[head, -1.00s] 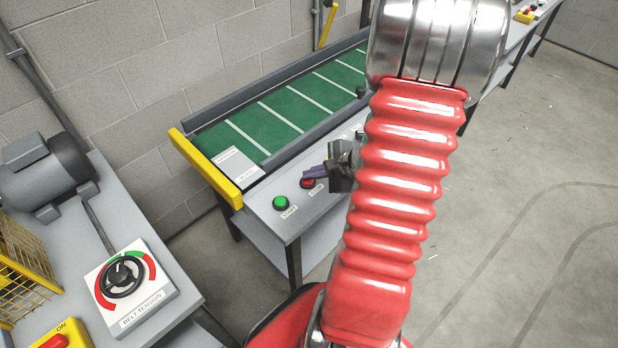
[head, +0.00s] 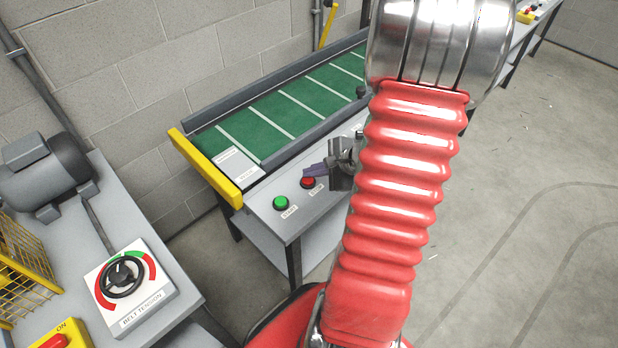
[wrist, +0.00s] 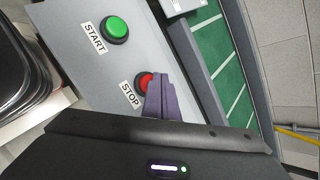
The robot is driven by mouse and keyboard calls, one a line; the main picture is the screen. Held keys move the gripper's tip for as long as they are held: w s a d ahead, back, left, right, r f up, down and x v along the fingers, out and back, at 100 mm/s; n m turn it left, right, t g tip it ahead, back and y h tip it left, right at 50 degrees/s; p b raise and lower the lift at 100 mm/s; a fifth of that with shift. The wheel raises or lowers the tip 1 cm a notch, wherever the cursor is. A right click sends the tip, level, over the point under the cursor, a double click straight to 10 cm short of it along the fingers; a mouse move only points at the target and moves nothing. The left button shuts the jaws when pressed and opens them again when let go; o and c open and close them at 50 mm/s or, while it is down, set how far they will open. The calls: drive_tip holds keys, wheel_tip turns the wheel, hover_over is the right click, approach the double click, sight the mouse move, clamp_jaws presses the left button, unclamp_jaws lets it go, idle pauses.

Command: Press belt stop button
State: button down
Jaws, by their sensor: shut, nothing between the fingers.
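The red stop button (head: 308,183) sits in a black ring on the front ledge of the conveyor, right of the green start button (head: 281,202). In the wrist view, the red button (wrist: 143,80) shows beside the STOP label (wrist: 131,94). My gripper (head: 307,171) is shut and empty, with its purple fingertips just above and behind the red button in the head view. In the wrist view, the fingertips (wrist: 155,77) cover the right part of the button. I cannot tell whether they touch it.
The green belt (head: 262,125) runs behind the ledge, with a yellow end bar (head: 205,168) at its near end. A bench at left holds a grey motor (head: 45,170) and a belt tension dial (head: 123,277).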

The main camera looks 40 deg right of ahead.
sight(312, 181)
wheel_tip(312, 181, up, 6)
idle(1.0)
idle(0.7)
